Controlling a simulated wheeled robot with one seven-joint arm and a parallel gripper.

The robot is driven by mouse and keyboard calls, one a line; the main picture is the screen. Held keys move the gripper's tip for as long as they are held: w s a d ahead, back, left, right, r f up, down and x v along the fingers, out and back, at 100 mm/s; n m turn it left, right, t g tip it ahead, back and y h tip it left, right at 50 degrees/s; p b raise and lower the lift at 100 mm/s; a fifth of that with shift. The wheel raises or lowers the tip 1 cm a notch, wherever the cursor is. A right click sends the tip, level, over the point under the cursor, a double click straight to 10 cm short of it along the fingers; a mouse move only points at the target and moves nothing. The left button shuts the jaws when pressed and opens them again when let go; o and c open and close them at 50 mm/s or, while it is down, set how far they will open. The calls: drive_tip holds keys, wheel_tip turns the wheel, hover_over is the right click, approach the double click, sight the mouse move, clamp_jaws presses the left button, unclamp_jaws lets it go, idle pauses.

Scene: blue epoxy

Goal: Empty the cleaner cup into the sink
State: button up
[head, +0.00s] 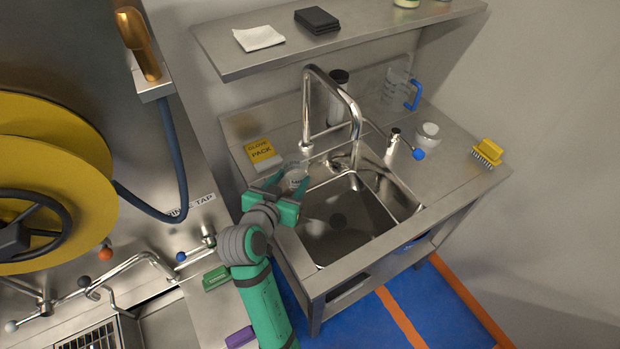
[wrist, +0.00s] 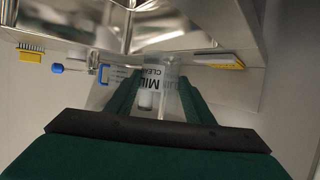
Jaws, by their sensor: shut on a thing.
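The cleaner cup (head: 297,176) is a small clear cup with a white label, at the left edge of the sink basin in the head view. My green gripper (head: 287,183) is shut on it, a finger on each side. The cup also shows between the dark green fingers in the wrist view (wrist: 153,98), where its label reads partly "MIL" and "CLE". I cannot tell how far it is tilted or what is inside. The steel sink (head: 345,222) has an open basin just right of the cup, with a drain at its bottom.
A tall curved faucet (head: 333,85) rises behind the basin. A shelf (head: 350,38) hangs above.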

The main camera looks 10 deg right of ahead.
drive_tip(key=w+a+r, duration=0.1)
drive_tip(key=a+r, duration=0.2)
drive_tip(key=a, duration=0.2)
drive_tip(key=shift+w+r, duration=0.15)
